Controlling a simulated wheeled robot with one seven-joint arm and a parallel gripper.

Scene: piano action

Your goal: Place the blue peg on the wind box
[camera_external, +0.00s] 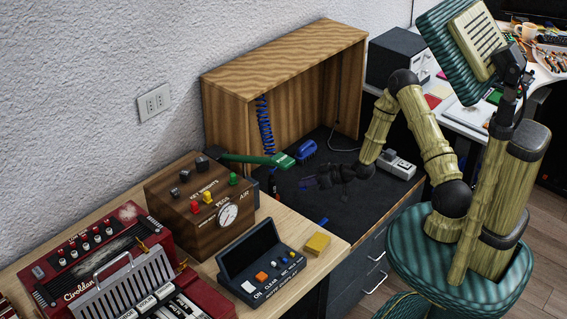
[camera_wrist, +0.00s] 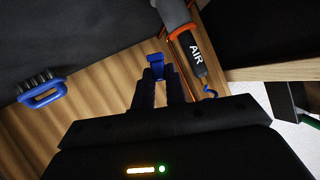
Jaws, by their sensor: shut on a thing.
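My gripper (camera_external: 312,182) hangs over the dark mat area in front of the open wooden cabinet. In the wrist view its two dark blue-black fingers (camera_wrist: 161,88) are shut on a small blue piece, which looks like the blue peg (camera_wrist: 155,66). In the external view the peg is too small and dark to make out clearly. A brown wooden box (camera_external: 213,221) with a round gauge, lettering and coloured pegs on top stands to the left of the gripper; it appears to be the wind box. The gripper is apart from it.
A green-handled tool (camera_external: 278,160) juts out between the box and the gripper. A blue brush (camera_external: 306,150) lies on the dark mat (camera_external: 340,160). A control console (camera_external: 262,265), a yellow block (camera_external: 317,243) and a red accordion (camera_external: 105,262) fill the near bench. An AIR-labelled tool (camera_wrist: 194,54) shows in the wrist view.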

